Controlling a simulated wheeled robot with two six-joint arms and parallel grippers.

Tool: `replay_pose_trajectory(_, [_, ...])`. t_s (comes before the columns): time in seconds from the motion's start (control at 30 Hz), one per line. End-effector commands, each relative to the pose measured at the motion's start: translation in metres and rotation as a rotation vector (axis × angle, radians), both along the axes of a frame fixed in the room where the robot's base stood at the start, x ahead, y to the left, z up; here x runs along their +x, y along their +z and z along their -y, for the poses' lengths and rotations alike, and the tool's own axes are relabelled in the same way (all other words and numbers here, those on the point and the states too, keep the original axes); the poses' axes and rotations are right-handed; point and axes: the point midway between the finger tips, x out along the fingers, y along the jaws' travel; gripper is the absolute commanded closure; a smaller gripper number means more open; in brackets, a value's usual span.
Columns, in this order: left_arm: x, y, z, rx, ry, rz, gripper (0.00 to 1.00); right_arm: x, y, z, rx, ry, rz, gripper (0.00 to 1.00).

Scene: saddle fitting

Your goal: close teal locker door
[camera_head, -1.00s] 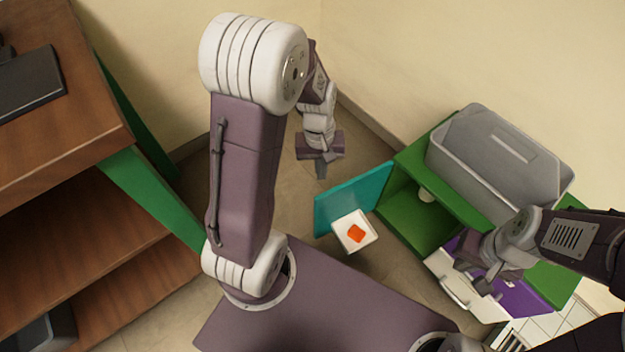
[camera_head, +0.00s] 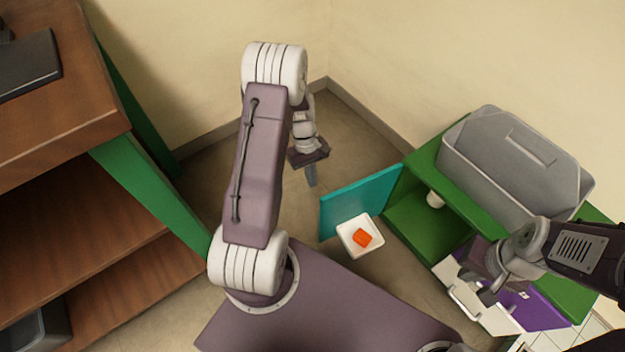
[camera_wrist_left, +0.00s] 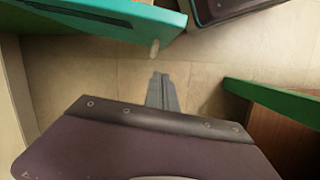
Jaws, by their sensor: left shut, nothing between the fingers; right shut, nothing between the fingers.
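The teal locker door (camera_head: 352,203) stands swung open at the left end of the green locker (camera_head: 420,222). A white square tray holding an orange piece (camera_head: 362,238) shows at the door's near side. My left gripper (camera_head: 312,183) is shut and empty, pointing down just left of and behind the door, apart from it. In the left wrist view the shut fingers (camera_wrist_left: 161,92) point at the floor, with the teal door (camera_wrist_left: 130,22) and a pale knob at its edge ahead. My right gripper (camera_head: 490,292) is shut in front of the purple and white part of the locker.
A grey bin (camera_head: 515,165) stands on top of the locker. A white round object (camera_head: 434,199) sits inside the open green compartment. A brown wooden shelf with green sides (camera_head: 80,200) stands at the left. Bare floor (camera_head: 250,140) lies behind my left arm.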

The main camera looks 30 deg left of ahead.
Motion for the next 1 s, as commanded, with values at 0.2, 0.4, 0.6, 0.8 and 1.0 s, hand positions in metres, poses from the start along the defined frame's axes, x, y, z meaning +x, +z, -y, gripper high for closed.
replay_pose_trajectory(0.2, [-0.007, -0.055, 0.010, 0.000, -0.001, -0.001, 1.00, 0.000, -0.039, 0.000, 0.000, 0.000, 0.000, 1.00])
replay_pose_trajectory(0.4, [-0.021, -0.055, 0.034, 0.001, -0.004, 0.003, 1.00, 0.000, -0.057, 0.000, 0.000, 0.000, 0.000, 1.00])
replay_pose_trajectory(0.6, [-0.028, -0.052, 0.044, 0.001, -0.001, 0.002, 1.00, 0.000, -0.061, 0.000, 0.000, 0.000, 0.000, 1.00])
replay_pose_trajectory(0.8, [-0.028, -0.050, 0.045, 0.000, -0.001, 0.002, 1.00, 0.000, -0.060, 0.000, 0.000, 0.000, 0.000, 1.00])
replay_pose_trajectory(1.0, [-0.028, -0.050, 0.046, 0.000, 0.000, 0.001, 1.00, 0.000, -0.059, 0.000, 0.000, 0.000, 0.000, 1.00])
